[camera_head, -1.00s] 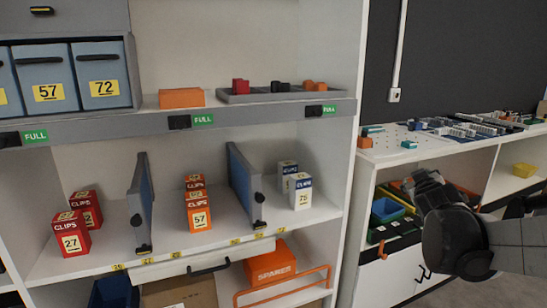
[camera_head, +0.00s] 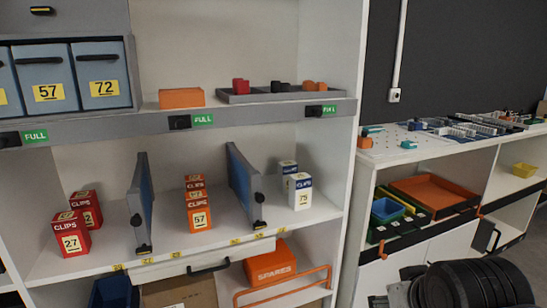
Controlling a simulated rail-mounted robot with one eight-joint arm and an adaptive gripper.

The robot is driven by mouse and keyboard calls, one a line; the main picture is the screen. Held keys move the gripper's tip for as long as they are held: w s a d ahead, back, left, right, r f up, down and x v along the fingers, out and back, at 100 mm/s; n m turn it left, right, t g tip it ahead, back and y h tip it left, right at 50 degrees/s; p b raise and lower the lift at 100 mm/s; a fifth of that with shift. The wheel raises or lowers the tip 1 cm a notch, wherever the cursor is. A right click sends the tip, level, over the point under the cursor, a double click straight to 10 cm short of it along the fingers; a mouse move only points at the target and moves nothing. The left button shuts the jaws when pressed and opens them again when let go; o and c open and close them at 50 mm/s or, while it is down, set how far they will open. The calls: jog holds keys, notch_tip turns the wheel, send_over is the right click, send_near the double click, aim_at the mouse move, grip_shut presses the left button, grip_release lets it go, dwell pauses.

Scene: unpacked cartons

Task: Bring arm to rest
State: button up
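Dark, ribbed and grey parts of my arm (camera_head: 470,286) fill the bottom right corner, in front of the low white cabinet. The frame's lower edge cuts them off. I cannot make out the fingertips of my gripper among these parts, nor whether it is open or shut. Nothing held shows.
A white shelf unit holds red CLIPS boxes (camera_head: 72,236), orange CLIPS boxes (camera_head: 198,218), white boxes (camera_head: 300,194) and blue dividers (camera_head: 142,205). An orange tray (camera_head: 434,192) and a blue bin (camera_head: 385,210) sit in the cabinet.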

notch_tip(320, 180, up, 17)
jog(key=s+a+p, duration=0.1)
jog(key=s+p, duration=0.1)
jog(key=p, duration=1.6)
jog(key=shift+s+a+y, duration=0.15)
jog(key=shift+s+y, duration=0.05)
jog(key=shift+y, duration=0.1)
